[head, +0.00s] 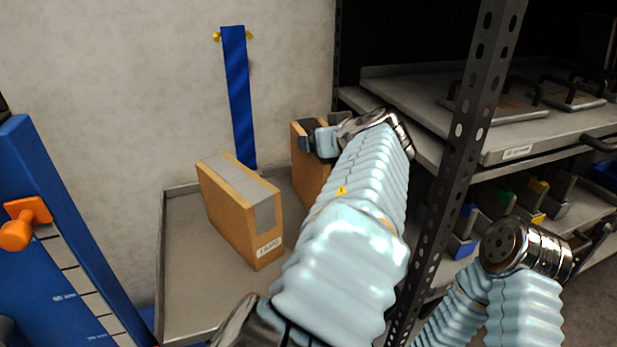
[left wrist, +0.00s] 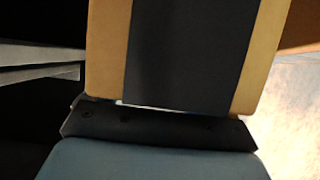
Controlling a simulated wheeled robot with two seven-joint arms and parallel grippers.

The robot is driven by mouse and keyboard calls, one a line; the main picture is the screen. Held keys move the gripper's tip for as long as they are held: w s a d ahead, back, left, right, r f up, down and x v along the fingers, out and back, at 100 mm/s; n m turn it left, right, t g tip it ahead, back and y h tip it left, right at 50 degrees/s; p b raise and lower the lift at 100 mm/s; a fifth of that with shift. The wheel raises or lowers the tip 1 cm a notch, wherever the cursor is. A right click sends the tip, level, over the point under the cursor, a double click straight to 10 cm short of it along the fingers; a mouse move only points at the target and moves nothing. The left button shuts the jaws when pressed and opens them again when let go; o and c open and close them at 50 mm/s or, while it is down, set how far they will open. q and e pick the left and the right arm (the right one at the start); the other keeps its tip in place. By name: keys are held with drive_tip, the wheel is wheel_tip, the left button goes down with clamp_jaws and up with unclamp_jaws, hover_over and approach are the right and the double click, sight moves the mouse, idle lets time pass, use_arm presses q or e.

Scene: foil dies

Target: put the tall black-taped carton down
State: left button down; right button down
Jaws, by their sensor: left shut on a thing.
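The tall black-taped carton (head: 308,172) is brown cardboard and stands upright at the back right of a grey metal tray shelf, partly hidden behind my left arm. My left gripper (head: 318,140) is shut on its upper part. In the left wrist view the carton (left wrist: 264,50) with its broad black tape (left wrist: 190,50) fills the top middle, close against the dark gripper edge (left wrist: 160,128). Whether the carton's base touches the tray cannot be told, since my arm hides it. Of my right arm, only the sleeve and metal wrist show at the lower right; its fingers are not in view.
A grey-taped carton (head: 238,212) with a white label stands on the tray (head: 185,290), left of the held one. A perforated rack post (head: 462,150) and shelves with flat plates (head: 500,100) and bins are at right. A blue frame with an orange knob (head: 20,230) is at left.

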use_arm(q)
drive_tip(key=shift+f, duration=2.6)
unclamp_jaws()
drive_tip(key=shift+f, duration=0.1)
use_arm(e)
drive_tip(key=shift+f, duration=0.1)
